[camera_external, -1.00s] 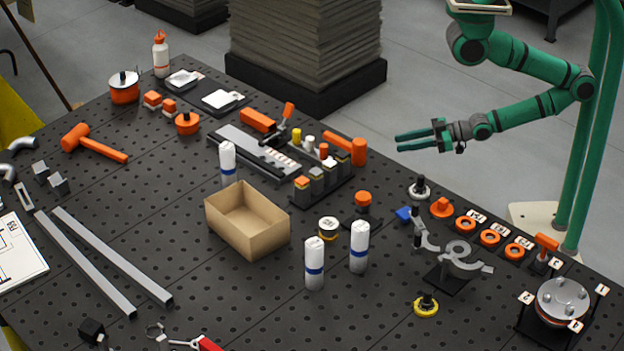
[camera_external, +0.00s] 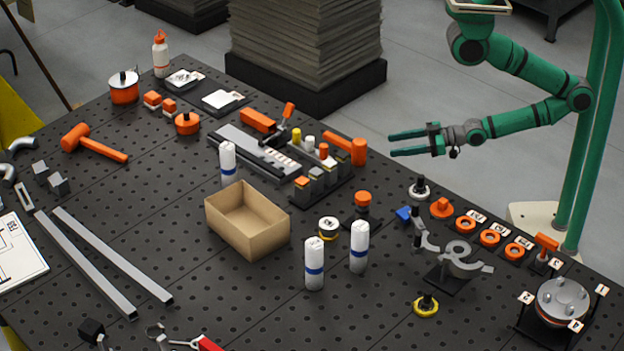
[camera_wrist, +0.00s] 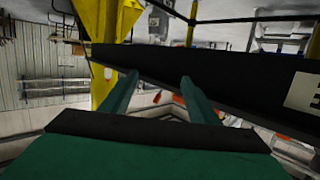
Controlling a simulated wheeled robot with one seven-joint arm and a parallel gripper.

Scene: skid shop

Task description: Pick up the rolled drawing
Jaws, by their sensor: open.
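My gripper (camera_external: 391,143) is open and empty, pointing left beyond the table's far right edge, well away from the rolls. Its two green fingers (camera_wrist: 160,78) show apart in the wrist view, where I cannot make out any roll.
An open cardboard box (camera_external: 225,228) stands between the rolls. An orange hammer (camera_external: 350,148), a block stand and a clamp fixture lie behind it. A grey hooked bracket (camera_external: 460,262) and orange rings (camera_external: 490,238) are on the right. The table's front middle is mostly clear.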

